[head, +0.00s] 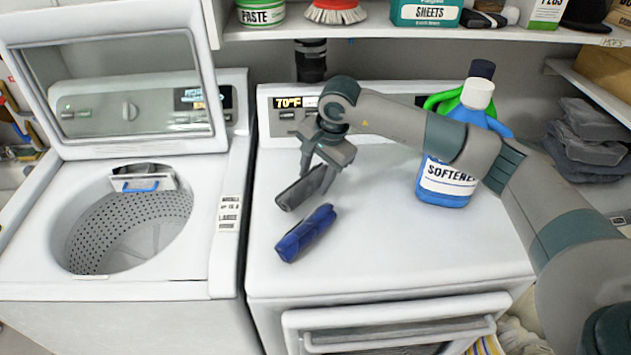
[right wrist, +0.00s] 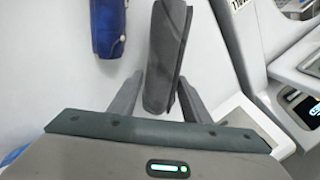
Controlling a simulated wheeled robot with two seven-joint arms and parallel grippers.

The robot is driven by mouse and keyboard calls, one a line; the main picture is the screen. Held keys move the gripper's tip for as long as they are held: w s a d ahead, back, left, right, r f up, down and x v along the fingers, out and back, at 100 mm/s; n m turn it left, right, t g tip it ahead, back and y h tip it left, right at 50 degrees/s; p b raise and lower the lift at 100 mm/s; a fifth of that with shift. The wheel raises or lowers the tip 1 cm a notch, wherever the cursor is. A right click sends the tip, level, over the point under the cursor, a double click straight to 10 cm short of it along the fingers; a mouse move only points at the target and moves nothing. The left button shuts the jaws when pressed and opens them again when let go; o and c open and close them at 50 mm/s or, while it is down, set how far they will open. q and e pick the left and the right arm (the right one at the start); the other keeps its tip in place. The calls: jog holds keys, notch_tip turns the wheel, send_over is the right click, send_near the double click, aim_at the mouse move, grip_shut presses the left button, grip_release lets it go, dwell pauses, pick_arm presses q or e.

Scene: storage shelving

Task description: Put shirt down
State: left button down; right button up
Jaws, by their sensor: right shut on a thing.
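A dark grey folded shirt (head: 302,187) is at the fingers of my right gripper (head: 323,166), over the white dryer top (head: 380,245). In the right wrist view, the grey shirt (right wrist: 166,55) stands between the two fingers of the right gripper (right wrist: 158,92), which is shut on it. I cannot tell whether the shirt touches the dryer top. A blue folded garment (head: 306,233) lies on the dryer just in front of the grey one. It also shows in the right wrist view (right wrist: 108,28). My left gripper is not in view.
A blue softener bottle (head: 447,184) and a green bottle stand behind my right forearm. The washer (head: 225,262) at left has its lid up and tub open. A shelf (head: 400,35) with supplies runs above. The dryer's front middle is clear.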

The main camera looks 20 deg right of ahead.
jog(key=shift+f+p, duration=0.55)
jog(key=shift+f, duration=0.75)
jog(key=shift+f, duration=0.15)
jog(key=o, duration=1.1)
jog(key=shift+o, duration=0.2)
